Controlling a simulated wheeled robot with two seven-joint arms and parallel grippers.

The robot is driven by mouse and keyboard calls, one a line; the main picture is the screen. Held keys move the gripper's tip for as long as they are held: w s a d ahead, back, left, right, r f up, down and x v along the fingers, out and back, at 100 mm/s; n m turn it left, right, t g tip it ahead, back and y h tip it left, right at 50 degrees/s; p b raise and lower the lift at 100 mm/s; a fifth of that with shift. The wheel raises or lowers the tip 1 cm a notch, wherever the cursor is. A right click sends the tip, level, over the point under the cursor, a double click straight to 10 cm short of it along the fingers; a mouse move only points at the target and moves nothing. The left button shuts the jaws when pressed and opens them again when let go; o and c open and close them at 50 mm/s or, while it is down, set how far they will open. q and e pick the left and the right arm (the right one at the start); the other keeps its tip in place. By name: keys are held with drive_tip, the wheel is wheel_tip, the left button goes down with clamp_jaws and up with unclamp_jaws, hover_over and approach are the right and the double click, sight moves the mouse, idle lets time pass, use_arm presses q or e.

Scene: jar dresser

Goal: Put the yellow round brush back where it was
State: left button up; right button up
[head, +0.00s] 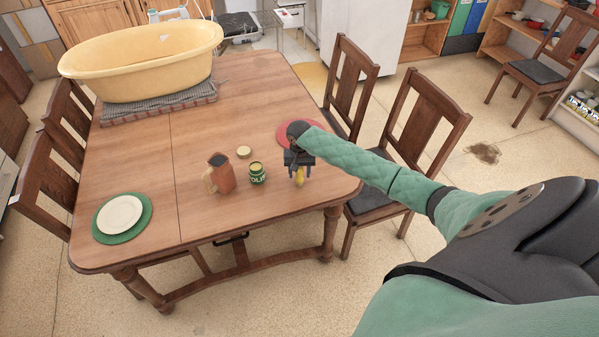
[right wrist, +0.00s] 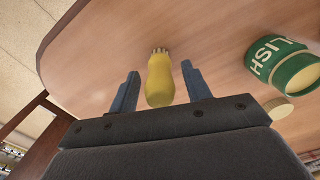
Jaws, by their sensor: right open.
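The yellow round brush (head: 299,178) is at the right part of the wooden table, just below my right gripper (head: 298,163) in the head view. In the right wrist view the brush (right wrist: 160,80) lies between the two blue-grey fingers of my right gripper (right wrist: 159,95), its bristles pointing away from the palm. The fingers are apart with a gap on each side, so the brush is not gripped. I cannot tell whether it touches the table. My left gripper is not in view.
A green polish jar (head: 257,174) stands left of the brush, with a round lid (head: 244,152) behind it and a brown pitcher (head: 221,175) further left. A red mat (head: 298,133) lies behind my gripper. The front middle is clear.

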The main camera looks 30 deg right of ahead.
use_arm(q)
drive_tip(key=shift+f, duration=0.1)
use_arm(e)
drive_tip(key=shift+r, duration=0.1)
drive_tip(key=shift+r, duration=0.25)
wheel_tip(320, 180, up, 10)
drive_tip(key=b, duration=0.3)
drive_tip(key=shift+b, duration=0.4)
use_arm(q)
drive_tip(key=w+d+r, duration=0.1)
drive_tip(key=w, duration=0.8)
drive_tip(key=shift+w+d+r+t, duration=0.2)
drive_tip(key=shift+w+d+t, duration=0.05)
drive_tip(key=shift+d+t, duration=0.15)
use_arm(e)
drive_tip(key=shift+r, duration=0.8)
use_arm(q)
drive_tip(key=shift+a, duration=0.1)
